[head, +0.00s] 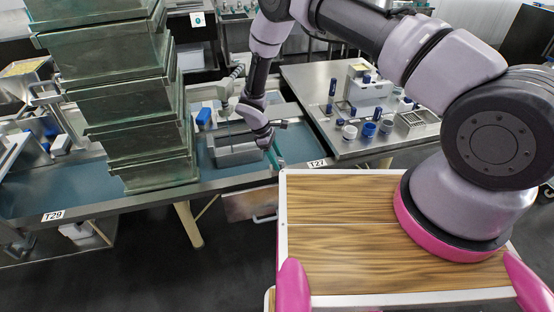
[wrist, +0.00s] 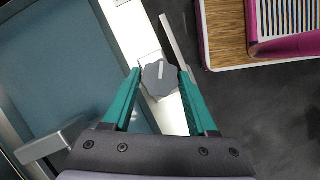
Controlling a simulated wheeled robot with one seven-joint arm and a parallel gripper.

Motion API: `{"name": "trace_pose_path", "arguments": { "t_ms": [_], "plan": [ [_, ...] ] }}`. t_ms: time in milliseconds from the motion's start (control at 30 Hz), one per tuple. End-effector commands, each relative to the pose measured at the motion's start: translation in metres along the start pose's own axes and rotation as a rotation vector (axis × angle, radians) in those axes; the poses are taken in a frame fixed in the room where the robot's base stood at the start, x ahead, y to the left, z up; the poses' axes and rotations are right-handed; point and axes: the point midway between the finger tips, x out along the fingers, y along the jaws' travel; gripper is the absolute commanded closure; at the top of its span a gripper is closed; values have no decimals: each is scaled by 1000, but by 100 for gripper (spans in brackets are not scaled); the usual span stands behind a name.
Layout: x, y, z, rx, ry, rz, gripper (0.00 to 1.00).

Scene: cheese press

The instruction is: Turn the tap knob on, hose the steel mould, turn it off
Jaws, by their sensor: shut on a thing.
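The tap knob (wrist: 159,78) is a dark grey, many-sided knob with a pale line on top, on a light plate at the bench's front edge in the wrist view. My gripper (wrist: 158,76) has its teal fingers on either side of the knob, shut on it. In the head view my gripper (head: 274,160) is at the bench's front edge, and the knob is hidden there. The steel mould (head: 236,153) seems to be the grey rectangular box on the blue bench surface, just left of my gripper. I cannot make out the hose clearly.
A tall stack of greenish crates (head: 130,105) stands on the bench left of the mould. A steel table (head: 310,85) with blue and white items is at the right. A grey metal piece (wrist: 52,140) lies left of my gripper in the wrist view.

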Motion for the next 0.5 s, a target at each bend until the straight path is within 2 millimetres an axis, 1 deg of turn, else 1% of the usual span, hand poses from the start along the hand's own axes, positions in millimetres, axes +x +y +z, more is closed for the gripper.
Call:
{"name": "trace_pose_path", "arguments": {
  "t_ms": [500],
  "plan": [
    [0,4,1,450,0,-187,97]
  ]
}}
